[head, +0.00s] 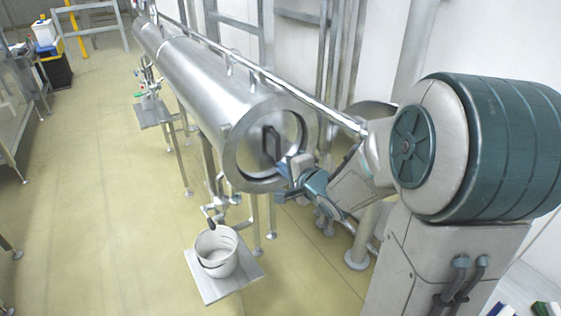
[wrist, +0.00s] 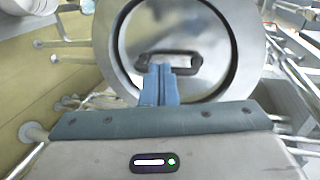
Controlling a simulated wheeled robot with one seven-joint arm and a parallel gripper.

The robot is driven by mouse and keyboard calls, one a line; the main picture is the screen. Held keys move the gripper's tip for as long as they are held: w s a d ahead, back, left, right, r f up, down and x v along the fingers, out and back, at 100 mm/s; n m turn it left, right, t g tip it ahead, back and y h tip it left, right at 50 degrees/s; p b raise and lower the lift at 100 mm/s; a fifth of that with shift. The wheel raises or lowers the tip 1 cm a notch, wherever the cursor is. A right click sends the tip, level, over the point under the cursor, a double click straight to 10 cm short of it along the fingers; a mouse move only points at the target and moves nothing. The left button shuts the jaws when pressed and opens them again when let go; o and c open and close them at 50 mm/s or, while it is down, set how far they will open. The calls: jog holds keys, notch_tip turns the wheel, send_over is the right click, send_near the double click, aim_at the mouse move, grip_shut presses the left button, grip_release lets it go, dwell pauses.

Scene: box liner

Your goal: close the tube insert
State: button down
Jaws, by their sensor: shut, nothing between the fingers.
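The tube insert (wrist: 180,30) is a shiny round metal plug with a dark handle (wrist: 168,60) on its face. It sits inside the open end of a long steel tube (head: 200,75); how deep it sits is hard to judge. In the head view the insert (head: 260,150) shows inside the thick end ring (head: 232,160). My gripper (head: 285,165) is at the right side of the tube mouth, in front of the insert. In the wrist view my gripper's blue fingers (wrist: 160,72) are together and empty, overlapping the handle's lower left part. Whether they touch it cannot be told.
A white bucket (head: 216,252) stands on a small metal platform (head: 245,277) below the tube mouth. Pipe fittings (head: 222,205) hang under the tube. Metal frames and a wall stand close behind it. The floor (head: 90,200) at the left is open.

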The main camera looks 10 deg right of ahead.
aim_at(257, 150)
jog(key=x, duration=0.8)
jog(key=r+b+x, duration=0.1)
jog(key=x, duration=0.3)
jog(key=shift+w+a, duration=0.15)
jog(key=shift+w, duration=0.25)
